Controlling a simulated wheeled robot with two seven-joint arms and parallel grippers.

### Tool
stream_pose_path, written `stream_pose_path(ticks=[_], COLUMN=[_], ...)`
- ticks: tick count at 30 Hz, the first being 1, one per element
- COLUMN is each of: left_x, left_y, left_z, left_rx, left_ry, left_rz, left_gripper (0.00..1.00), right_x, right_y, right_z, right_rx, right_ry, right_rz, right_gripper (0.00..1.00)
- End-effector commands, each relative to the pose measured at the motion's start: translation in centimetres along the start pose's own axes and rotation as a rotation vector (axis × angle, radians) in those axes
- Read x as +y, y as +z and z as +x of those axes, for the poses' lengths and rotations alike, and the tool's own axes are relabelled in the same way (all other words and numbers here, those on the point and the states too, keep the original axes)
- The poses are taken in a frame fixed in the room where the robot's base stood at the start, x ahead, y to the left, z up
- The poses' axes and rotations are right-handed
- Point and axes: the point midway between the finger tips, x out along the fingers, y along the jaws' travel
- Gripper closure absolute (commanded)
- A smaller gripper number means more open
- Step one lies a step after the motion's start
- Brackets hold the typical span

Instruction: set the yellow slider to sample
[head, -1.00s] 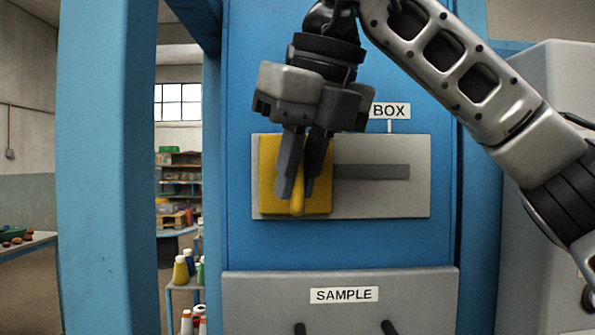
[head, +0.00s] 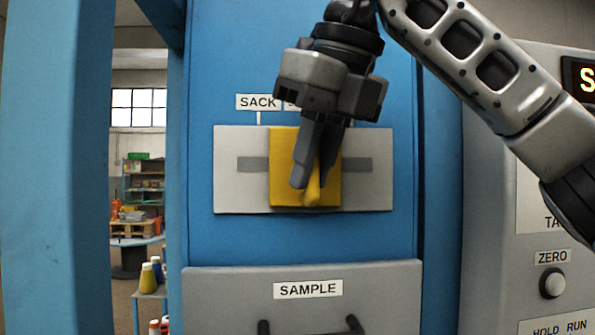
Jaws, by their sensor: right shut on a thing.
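The yellow slider (head: 278,170) sits about midway along the dark slot (head: 251,164) of a pale plate on the blue panel. Slot shows on both sides of it. My right gripper (head: 311,178) comes from above, shut on the slider's upright handle, whose lower end shows below the fingers. Above the plate, a SACK label (head: 258,102) marks the left end. My left gripper is not in view.
A grey drawer front labelled SAMPLE (head: 308,290), with a dark handle, lies below the plate. A grey cabinet (head: 490,200) with a ZERO knob (head: 552,283) stands at right. A blue post (head: 90,170) stands at left, with shelves (head: 143,185) beyond.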

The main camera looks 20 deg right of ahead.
Motion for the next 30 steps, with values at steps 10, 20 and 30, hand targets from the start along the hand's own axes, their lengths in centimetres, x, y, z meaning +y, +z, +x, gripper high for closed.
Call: stream_pose_path(ticks=[10,20,30], left_x=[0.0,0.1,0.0], left_y=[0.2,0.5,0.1], left_z=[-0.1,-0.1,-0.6], left_rx=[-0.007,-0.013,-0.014], left_ry=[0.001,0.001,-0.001], left_rz=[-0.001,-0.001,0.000], left_gripper=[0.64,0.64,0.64], right_x=[-0.2,-0.2,-0.2], right_y=[0.1,0.1,0.1], right_z=[0.0,0.1,-2.4], right_rx=[-0.008,-0.004,-0.007], right_ry=[-0.001,-0.002,-0.004], right_rz=[0.010,0.007,0.008], right_gripper=[0.66,0.64,0.64])
